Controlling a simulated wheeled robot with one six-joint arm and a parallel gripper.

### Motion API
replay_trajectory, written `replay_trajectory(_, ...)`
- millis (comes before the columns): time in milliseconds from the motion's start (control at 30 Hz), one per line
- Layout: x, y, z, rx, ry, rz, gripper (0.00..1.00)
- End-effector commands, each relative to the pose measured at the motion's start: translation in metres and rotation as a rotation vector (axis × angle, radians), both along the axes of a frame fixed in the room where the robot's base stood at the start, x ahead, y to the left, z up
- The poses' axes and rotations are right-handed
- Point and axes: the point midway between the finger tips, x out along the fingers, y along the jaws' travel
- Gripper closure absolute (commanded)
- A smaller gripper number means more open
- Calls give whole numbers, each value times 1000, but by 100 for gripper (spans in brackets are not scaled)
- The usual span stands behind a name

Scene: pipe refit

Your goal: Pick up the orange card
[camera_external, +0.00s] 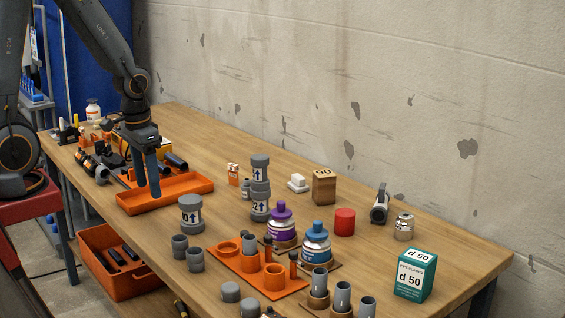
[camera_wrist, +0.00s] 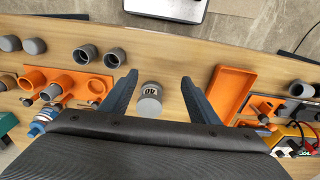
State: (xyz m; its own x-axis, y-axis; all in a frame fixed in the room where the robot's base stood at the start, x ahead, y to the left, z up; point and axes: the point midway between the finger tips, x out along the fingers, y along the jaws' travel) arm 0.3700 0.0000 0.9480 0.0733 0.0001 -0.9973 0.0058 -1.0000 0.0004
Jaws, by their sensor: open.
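A small orange-and-white upright piece (camera_external: 233,174), which looks like the orange card, stands on the bench beside the grey fittings in the external view. It is too small to read, and I cannot make it out in the wrist view. My gripper (camera_external: 153,190) is to its left in the external view, pointing down, apart from it and overlapping the orange tray. In the wrist view my gripper (camera_wrist: 158,80) has its two fingers spread wide with nothing held. A grey fitting marked 40 (camera_wrist: 150,98) shows below, between the fingers.
The orange tray (camera_external: 182,200) lies on the wooden bench. A grey capped fitting (camera_external: 191,215) stands near it. Stacked grey fittings (camera_external: 260,190), a wooden block (camera_external: 324,187) and a purple bottle (camera_external: 281,224) stand close to the small piece. A wall runs along the back.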

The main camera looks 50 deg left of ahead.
Motion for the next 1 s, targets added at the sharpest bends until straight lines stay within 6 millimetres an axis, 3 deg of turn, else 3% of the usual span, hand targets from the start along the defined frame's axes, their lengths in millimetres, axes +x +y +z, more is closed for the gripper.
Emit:
replay_trajectory(667, 0, 0, 2, 0, -1, 0, 50)
replay_trajectory(1000, 1, 0, 42, 0, -5, 0, 50)
